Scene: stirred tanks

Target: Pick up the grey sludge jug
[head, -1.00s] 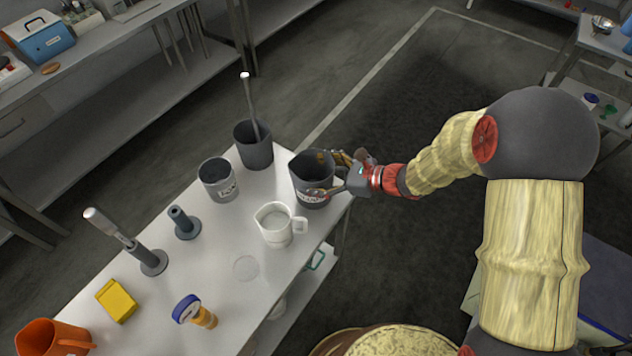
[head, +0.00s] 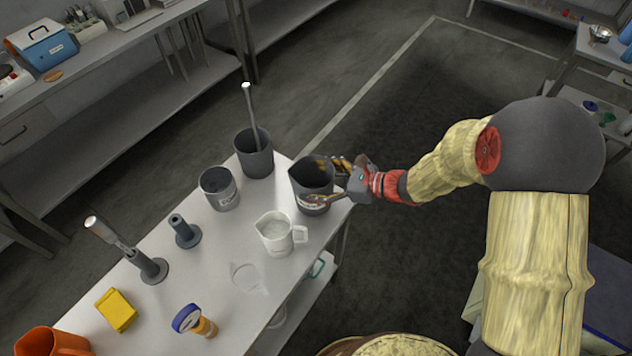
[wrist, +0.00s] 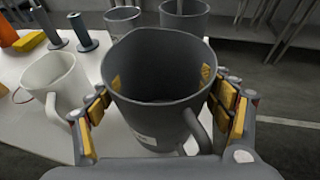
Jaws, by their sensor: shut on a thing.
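The grey sludge jug (head: 312,181) is at the far right end of the white bench, upright, with a pale label low on its side. In the wrist view the jug (wrist: 158,85) fills the middle, with its mouth open upward and its handle towards my wrist. My gripper (head: 330,182) is shut on the jug, with yellow-padded fingers (wrist: 162,108) on both sides of its wall. I cannot tell whether the jug's base touches the bench top.
On the bench (head: 222,262) a white jug (head: 276,234) stands close by, with a labelled grey pot (head: 219,188) and a dark grey container (head: 254,152) holding a rod behind. A clear vessel (head: 248,278), stands, a yellow box (head: 116,310) and an orange jug (head: 52,342) lie further left.

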